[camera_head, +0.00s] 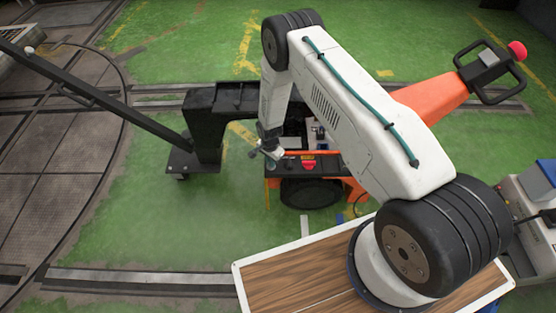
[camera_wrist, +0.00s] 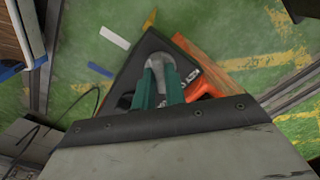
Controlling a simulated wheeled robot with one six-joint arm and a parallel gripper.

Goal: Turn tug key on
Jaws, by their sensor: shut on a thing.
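The tug (camera_head: 430,95) is orange and black, with a dark control panel (camera_head: 290,168) on its near side. My gripper (camera_head: 274,154) is down at the left part of this panel, left of a red button (camera_head: 309,163). In the wrist view my gripper's two green fingers (camera_wrist: 160,84) are close together at the panel. They are shut on the tug key (camera_wrist: 159,62), which shows as a grey rounded piece at their tips. The fingers hide part of the key, and its turn position cannot be told.
A black hitch post (camera_head: 207,120) with a long dark bar (camera_head: 100,98) stands left of the tug. The tug's handle (camera_head: 490,72) with a red knob is at the upper right. Rails cross the green floor (camera_head: 150,215), which is clear at the lower left.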

